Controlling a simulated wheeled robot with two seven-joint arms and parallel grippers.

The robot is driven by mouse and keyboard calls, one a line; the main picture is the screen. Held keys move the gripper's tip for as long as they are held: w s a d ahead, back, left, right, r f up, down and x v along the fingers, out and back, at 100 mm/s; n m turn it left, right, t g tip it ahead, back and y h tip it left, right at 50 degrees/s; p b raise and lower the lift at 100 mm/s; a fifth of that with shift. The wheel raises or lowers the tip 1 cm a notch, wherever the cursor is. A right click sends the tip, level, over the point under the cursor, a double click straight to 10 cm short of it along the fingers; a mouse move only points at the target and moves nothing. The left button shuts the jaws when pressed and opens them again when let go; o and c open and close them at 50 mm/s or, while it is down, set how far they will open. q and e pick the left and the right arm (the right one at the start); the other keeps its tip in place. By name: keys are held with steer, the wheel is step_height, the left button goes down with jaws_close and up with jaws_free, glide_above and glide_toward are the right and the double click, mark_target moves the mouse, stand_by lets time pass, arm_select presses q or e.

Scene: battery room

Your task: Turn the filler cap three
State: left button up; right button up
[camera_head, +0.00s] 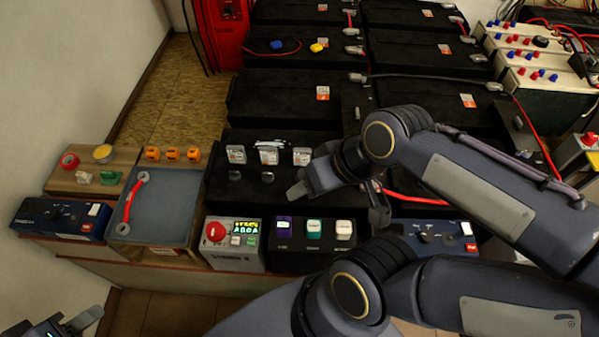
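A black battery (217,197) lies at the middle of the bench. Two round dark filler caps show on it, a left one (235,175) and a middle one (267,177). The spot in front of the right card is covered by my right gripper (305,187), so a third cap there is hidden. That gripper reaches in from the right, low over the battery; its grip is hard to make out. My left gripper (52,322) is at the bottom left corner, partly cut off, its fingers apart and empty, far from the caps.
A grey tray (170,195) with a red-handled tool (131,203) is left of the battery. More black batteries (300,100) with cables fill the back.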

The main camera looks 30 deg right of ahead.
steer(key=w+d+f+n+g+h+b, duration=0.1)
steer(key=w+d+f+n+g+h, duration=0.25)
steer(key=w+f+n, duration=0.4)
steer(key=w+d+f+n+g+h+b, duration=0.2)
steer(key=w+d+f+n+g+h, duration=0.15)
steer(key=w+f, duration=0.6)
steer(key=shift+g, duration=0.4)
steer(key=f, duration=0.2)
steer(key=d+f, duration=0.1)
steer(key=f, duration=0.2)
steer(key=shift+d+f, duration=0.1)
steer(key=shift+d, duration=0.05)
steer(key=c, duration=1)
